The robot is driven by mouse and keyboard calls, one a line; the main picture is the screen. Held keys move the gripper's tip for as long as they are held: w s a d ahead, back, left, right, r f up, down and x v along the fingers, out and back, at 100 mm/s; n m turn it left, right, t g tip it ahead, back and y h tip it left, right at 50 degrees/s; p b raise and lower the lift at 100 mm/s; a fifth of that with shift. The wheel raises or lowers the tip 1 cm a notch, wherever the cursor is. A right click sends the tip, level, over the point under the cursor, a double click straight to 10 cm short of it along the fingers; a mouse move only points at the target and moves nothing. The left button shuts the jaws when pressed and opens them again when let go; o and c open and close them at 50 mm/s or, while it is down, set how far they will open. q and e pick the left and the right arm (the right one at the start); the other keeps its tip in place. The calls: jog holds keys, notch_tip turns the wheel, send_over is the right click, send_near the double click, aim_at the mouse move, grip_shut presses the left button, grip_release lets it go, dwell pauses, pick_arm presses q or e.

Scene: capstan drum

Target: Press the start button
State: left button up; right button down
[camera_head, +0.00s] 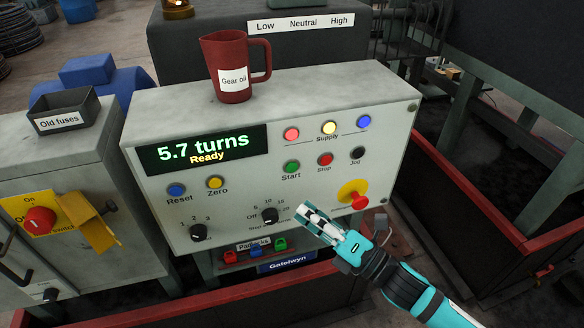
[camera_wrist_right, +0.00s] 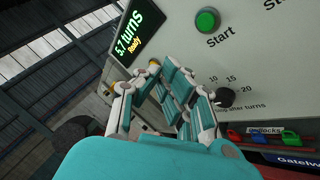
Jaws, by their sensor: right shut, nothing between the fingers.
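The green Start button (camera_head: 291,167) sits on the light grey control panel (camera_head: 240,225), left of the red Stop button (camera_head: 325,159). My right gripper (camera_head: 303,209) is shut and empty in front of the panel, below and slightly right of the Start button and apart from it. In the right wrist view the green Start button (camera_wrist_right: 207,20) is at the top, beyond the fingers (camera_wrist_right: 178,85) and unobstructed. The display (camera_head: 205,148) reads "5.7 turns" and "Ready". My left gripper is not in view.
A selector knob (camera_head: 269,215) is just left of my right fingertips. A red emergency stop (camera_head: 359,201) on a yellow plate is to their right. The black Jog button (camera_head: 357,153) is right of Stop. A red Gear oil jug (camera_head: 232,68) stands on top of the panel box.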

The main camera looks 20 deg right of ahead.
aim_at(292, 168)
jog(key=shift+w+a+b, duration=0.15)
jog(key=shift+w+b, duration=0.45)
jog(key=shift+w, duration=3.75)
jog(key=shift+w, duration=0.1)
jog(key=shift+w, duration=0.3)
